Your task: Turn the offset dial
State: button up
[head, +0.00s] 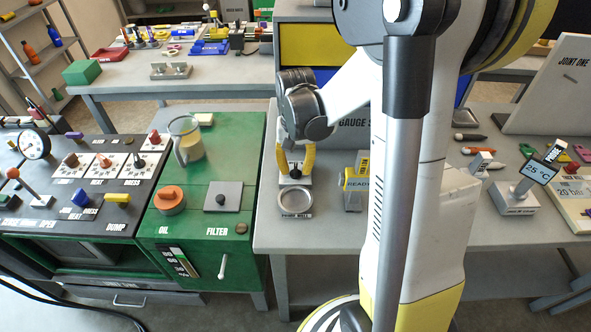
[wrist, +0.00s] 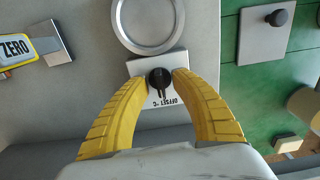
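The offset dial (wrist: 159,77) is a small black knob on a white plate marked "OFFSET °C", upside down in the wrist view. My gripper (wrist: 160,79) has its two yellow fingers curved in, one tip on each side of the knob. They look closed against it, though the exact contact is hard to see. In the head view my gripper (head: 295,174) points down at the bench, with the small dark dial (head: 295,173) between its fingertips. The plate is partly hidden by the fingers there.
A round metal dish (head: 296,202) lies close beside the dial plate. The green oil and filter cabinet (head: 245,150) is at the left.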

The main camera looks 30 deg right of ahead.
grip_shut()
jog(key=shift+n, duration=2.7)
grip_release()
